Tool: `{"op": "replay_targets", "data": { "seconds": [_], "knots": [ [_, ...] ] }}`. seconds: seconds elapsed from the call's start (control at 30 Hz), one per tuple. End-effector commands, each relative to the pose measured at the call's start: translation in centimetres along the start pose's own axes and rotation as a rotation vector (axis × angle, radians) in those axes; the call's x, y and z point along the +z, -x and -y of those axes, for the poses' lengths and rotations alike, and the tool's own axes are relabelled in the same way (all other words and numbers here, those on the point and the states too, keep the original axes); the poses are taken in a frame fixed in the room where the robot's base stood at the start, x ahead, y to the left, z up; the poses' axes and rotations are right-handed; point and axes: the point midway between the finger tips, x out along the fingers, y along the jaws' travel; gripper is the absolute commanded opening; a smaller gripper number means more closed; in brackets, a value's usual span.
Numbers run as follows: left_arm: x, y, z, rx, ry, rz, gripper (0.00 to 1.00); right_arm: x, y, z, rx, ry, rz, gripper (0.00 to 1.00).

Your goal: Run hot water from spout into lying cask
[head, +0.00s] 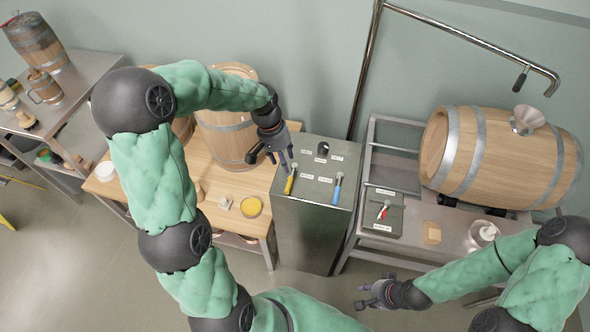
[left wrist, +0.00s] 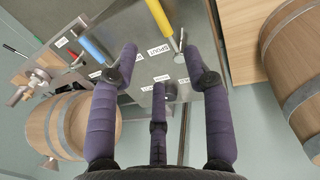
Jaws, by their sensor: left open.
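The lying cask (head: 470,150) rests on its side on the right bench, with a metal funnel (head: 527,119) in its top. The steel spout pipe (head: 455,31) rises behind and bends over toward the cask, its end above and right of the funnel. The steel control box (head: 312,232) has a yellow lever (head: 289,183), a blue lever (head: 337,190) and a black knob (head: 323,149). My left gripper (head: 272,160) is open and empty near the yellow lever, which shows beyond its fingers in the left wrist view (left wrist: 158,17). My right gripper (head: 371,294) is open and empty before the right bench.
An upright cask (head: 228,138) stands on the wooden table left of the box, close to my left arm. A panel with a red-handled lever (head: 383,211), a small wooden block (head: 432,233) and a metal bowl (head: 482,234) are on the right bench.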

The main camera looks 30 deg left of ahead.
Motion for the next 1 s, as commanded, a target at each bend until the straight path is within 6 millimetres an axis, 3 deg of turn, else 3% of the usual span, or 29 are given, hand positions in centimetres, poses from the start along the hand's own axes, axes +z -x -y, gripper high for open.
{"op": "replay_targets", "data": {
  "seconds": [0.6,1.0],
  "knots": [
    [0.1,-9.2,0.0,0.000,-0.001,0.003,0.48,0.0,-1.3,-0.5,0.000,0.000,0.001,0.37],
    [0.1,-10.7,0.0,0.001,0.000,0.000,0.48,0.0,-1.4,-0.5,0.000,0.000,0.001,0.37]
  ]
}}
